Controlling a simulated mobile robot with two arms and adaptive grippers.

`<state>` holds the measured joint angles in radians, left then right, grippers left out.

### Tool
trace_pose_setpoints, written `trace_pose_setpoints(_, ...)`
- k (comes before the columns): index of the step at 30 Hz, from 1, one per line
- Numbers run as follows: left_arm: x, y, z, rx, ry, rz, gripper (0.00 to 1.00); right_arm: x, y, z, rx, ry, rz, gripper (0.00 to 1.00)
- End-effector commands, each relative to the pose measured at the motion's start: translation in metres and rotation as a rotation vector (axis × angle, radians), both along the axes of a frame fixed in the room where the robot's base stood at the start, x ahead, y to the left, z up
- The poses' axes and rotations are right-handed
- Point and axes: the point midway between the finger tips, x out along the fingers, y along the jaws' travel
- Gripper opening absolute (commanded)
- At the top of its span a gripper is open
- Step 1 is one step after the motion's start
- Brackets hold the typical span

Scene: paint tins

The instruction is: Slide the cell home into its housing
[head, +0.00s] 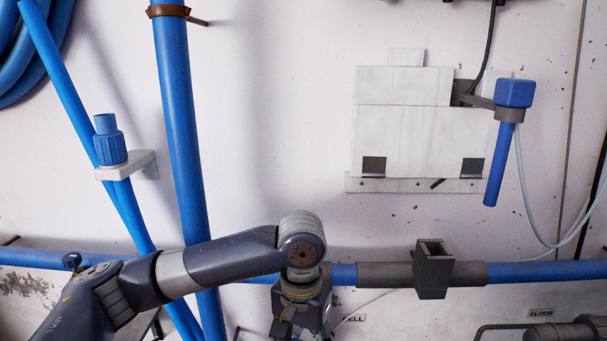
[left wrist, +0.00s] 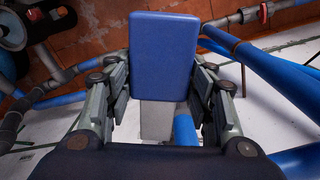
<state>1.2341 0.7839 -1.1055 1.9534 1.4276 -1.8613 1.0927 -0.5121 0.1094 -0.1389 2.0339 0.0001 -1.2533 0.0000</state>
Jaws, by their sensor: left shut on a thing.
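My left gripper (left wrist: 164,82) is shut on the cell in the left wrist view. The cell (left wrist: 164,45) shows a blue block-shaped head between the fingers, with a pale grey part below it. In the head view my left arm reaches in from the lower left, and its wrist bends down at the bottom edge. The fingers and the held cell cannot be made out there. A dark grey open-topped box (head: 433,275), which looks like the housing, sits on the horizontal pipe to the right of the wrist. The cell is apart from it. My right gripper is out of view.
A blue-headed probe (head: 515,93) hangs in a grey wall bracket at the upper right, with a thin cable. A white panel (head: 402,130) is beside it. Blue pipes (head: 180,120) and a blue fitting on a shelf (head: 109,142) are at left. A CELL label (head: 353,318) is low.

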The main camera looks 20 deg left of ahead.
Motion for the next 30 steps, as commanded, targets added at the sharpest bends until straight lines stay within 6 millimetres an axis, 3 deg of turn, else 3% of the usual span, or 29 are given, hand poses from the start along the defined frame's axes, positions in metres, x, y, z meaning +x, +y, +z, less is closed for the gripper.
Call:
trace_pose_setpoints(1, 0.000, 0.000, 0.032, 0.000, 0.000, 0.000, 0.33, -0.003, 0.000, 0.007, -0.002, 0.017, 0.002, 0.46)
trace_pose_setpoints(10, 0.000, 0.000, 0.117, 0.000, 0.000, 0.001, 0.33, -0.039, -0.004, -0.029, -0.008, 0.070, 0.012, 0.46)
trace_pose_setpoints(18, 0.000, 0.000, 0.194, 0.000, -0.001, 0.001, 0.33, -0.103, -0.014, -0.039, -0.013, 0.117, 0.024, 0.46)
trace_pose_setpoints(24, 0.001, 0.000, 0.241, 0.000, -0.001, 0.001, 0.33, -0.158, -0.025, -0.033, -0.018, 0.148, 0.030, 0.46)
trace_pose_setpoints(30, 0.001, 0.000, 0.264, 0.000, 0.000, 0.001, 0.33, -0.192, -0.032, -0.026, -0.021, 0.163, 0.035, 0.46)
